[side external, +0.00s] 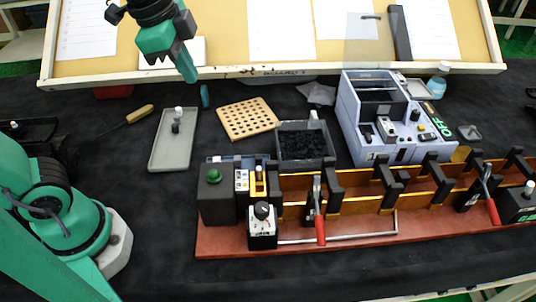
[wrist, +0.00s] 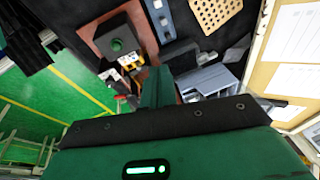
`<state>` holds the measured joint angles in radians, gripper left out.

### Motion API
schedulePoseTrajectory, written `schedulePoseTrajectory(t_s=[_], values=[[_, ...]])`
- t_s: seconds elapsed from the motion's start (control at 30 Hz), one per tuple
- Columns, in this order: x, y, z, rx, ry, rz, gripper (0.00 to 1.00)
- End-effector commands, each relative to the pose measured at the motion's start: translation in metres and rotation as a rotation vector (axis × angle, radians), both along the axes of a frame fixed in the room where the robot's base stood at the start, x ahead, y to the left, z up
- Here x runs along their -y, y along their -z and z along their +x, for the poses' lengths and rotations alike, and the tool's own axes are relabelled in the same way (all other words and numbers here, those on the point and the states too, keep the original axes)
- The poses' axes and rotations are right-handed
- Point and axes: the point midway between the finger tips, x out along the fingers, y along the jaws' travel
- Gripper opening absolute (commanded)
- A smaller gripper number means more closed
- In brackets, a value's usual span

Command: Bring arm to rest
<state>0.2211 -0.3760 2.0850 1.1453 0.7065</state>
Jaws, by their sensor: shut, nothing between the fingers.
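My gripper (side external: 189,72) hangs at the upper left in the side view, above the far part of the black table and near the edge of the tan board. It is shut and empty, pointing down. In the wrist view the closed fingers (wrist: 156,88) show as one dark green strip. The black table (side external: 160,225) lies below and to the near side of the gripper. The brown-red fixture (side external: 345,235) with black clip holders stands apart from the gripper, at the centre right.
A grey tray (side external: 172,152), a perforated wooden board (side external: 248,118), a bin of black pieces (side external: 303,145) and a blue-grey machine (side external: 374,115) stand on the table. A black box with a green button (side external: 214,205) is at the fixture's left end.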

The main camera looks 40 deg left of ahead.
Motion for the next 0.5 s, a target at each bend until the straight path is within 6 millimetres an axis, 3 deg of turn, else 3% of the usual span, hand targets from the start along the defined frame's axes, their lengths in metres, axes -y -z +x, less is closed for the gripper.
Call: schedulePoseTrajectory(t_s=[0.2, 0.5], values=[[-0.035, 0.021, -0.033, 0.074, -0.395, -0.115, 0.00], [-0.062, 0.050, -0.063, 0.153, -0.796, -0.260, 0.00]])
